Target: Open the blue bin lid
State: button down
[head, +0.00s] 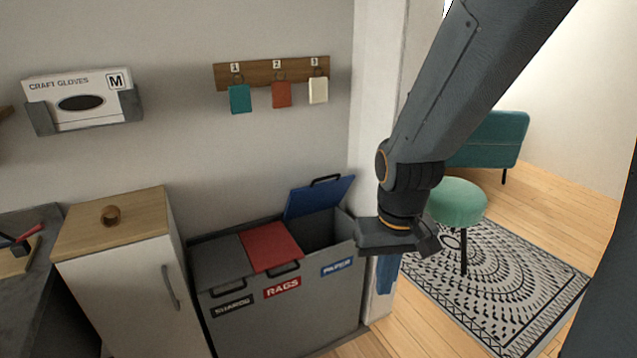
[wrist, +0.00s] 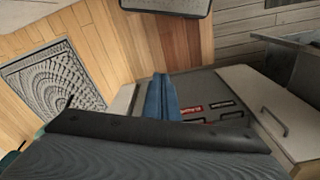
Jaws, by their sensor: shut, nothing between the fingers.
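The blue bin lid (head: 318,197) stands tilted up at a steep angle, with its dark handle at the top edge. The compartment under it, labelled PAPER (head: 337,266), shows a dark opening. My gripper (head: 428,243) is shut and empty, to the right of the bin and apart from the lid. A dark part of my gripper fills the bottom of the wrist view. A blue strip (wrist: 161,97) shows beyond it there; I cannot tell whether it is the lid or the hanging blue item.
The grey SHARDS lid (head: 217,259) and red RAGS lid (head: 270,246) are closed. A blue item (head: 386,274) hangs below my gripper. A white cabinet (head: 122,300) stands left of the bin. A green stool (head: 457,202) stands on a patterned rug (head: 500,262) at right.

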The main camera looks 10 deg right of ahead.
jog(key=w+d+f+m+t+y+b, duration=0.1)
jog(key=w+d+f+m+t+y, duration=0.15)
jog(key=w+m+t, duration=0.6)
jog(key=w+d+f+m+t+y+b, duration=0.15)
jog(key=w+f+t, duration=0.3)
jog(key=w, duration=0.95)
jog(key=w+d+f+m+t+y+b, duration=0.1)
jog(key=w+f+m+t+y+b, duration=0.2)
jog(key=w+t, duration=0.65)
jog(key=w+a+r+g+p, duration=0.1)
jog(key=w+a+r, duration=0.1)
jog(key=w, duration=0.5)
jog(key=w+a+r+g+p, duration=0.1)
jog(key=w+r+p, duration=0.1)
jog(key=w, duration=0.5)
jog(key=shift+a+r+m, duration=0.35)
jog(key=shift+a+m, duration=0.05)
jog(key=shift+g, duration=0.25)
